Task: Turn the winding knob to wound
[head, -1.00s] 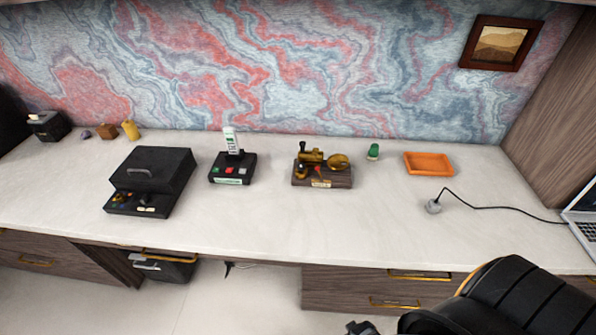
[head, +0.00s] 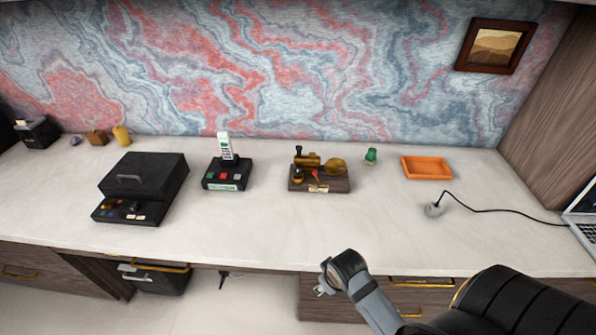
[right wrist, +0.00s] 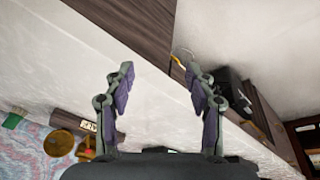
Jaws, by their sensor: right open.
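A brass model engine (head: 307,162) stands on a dark wooden base (head: 335,184) with a small label plate, at the middle of the desk. It has a round brass wheel (head: 336,167) at its right and a small red part in front. I cannot tell for sure which part is the winding knob. In the right wrist view the brass wheel (right wrist: 58,143) shows upside down at lower left. My right gripper (head: 324,279) is in front of the desk's front edge, well apart from the engine; in its wrist view the jaws (right wrist: 158,74) are spread and empty. My left gripper is out of view.
A black box with a handle (head: 145,172) and a black phone stand (head: 224,183) are left of the engine. A green item (head: 370,156), an orange tray (head: 427,161) and a corded grey device (head: 433,210) are right. The front desk strip is clear; a black chair (head: 500,305) stands lower right.

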